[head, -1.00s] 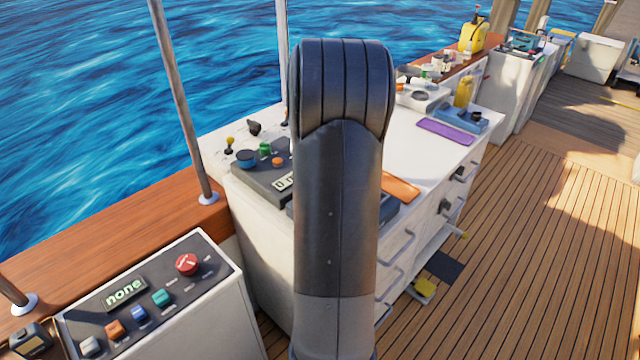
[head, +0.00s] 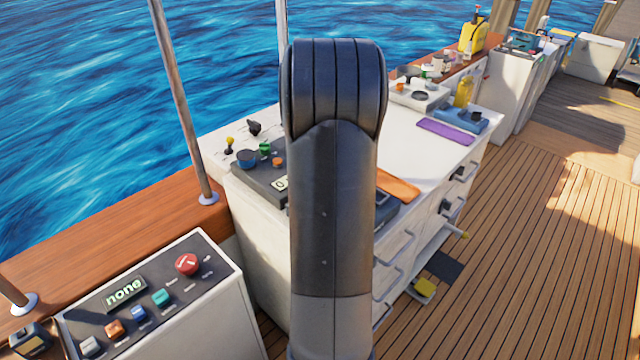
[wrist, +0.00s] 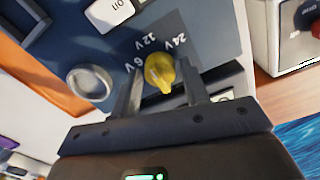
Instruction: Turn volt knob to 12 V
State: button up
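The yellow volt knob (wrist: 160,72) sits on a dark blue panel (wrist: 215,40) in the wrist view. Marks for 6 V, 12 V and 24 V are printed around it. Its narrow end points toward the bottom of the picture, toward my gripper; which mark it is set to I cannot tell. My gripper (wrist: 162,82) is open, with one finger on each side of the knob and small gaps visible. In the head view my arm hides the gripper and the knob; part of the blue panel (head: 387,208) shows beside it.
A round grey-rimmed dial (wrist: 88,82) and a white "on" button (wrist: 110,12) are near the knob. In the head view, an orange item (head: 398,183) and a purple mat (head: 446,131) lie on the white cabinet. A console reading "none" (head: 125,292) stands at the lower left.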

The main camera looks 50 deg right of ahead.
jog(key=shift+o, duration=1.1)
notch_tip(320, 180, up, 11)
jog(key=shift+a, duration=0.1)
